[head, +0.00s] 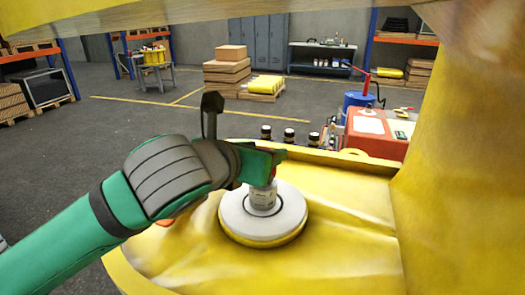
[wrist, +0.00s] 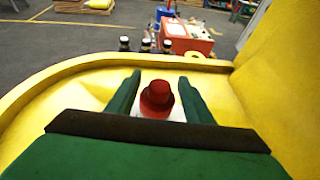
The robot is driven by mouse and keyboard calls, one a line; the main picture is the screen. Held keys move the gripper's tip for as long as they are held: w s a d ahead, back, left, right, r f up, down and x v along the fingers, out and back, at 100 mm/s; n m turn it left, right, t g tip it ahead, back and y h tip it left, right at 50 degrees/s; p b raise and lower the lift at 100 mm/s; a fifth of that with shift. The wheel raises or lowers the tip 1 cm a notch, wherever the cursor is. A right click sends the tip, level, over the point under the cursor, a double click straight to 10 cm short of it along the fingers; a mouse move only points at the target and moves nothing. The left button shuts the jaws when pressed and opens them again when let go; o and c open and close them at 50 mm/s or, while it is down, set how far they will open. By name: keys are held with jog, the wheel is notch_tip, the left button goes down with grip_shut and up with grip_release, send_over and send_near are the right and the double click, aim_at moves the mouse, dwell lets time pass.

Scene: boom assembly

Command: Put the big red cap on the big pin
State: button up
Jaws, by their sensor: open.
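The big pin (head: 263,196) is a short grey cylinder standing upright in a pale round disc (head: 290,215) on the yellow boom. The big red cap (wrist: 157,98) shows between my fingers in the wrist view, with part of the pale disc around its lower edge. It appears to sit on top of the pin; in the head view my gripper mostly hides it, so its seating cannot be judged. My gripper (head: 268,165) is open at the pin's top, and in the wrist view its fingers (wrist: 158,88) stand apart with a gap on each side of the cap.
The yellow boom (head: 340,235) surrounds the pin, with a raised rim behind and a tall yellow wall at the right. Several dark bottles (head: 289,136) and a red box (head: 376,135) stand beyond the rim. Pallets and shelves are far back.

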jog(key=v, duration=1)
jog(key=shift+s+a+r, duration=0.15)
jog(key=shift+s+a, duration=0.05)
jog(key=shift+s, duration=0.15)
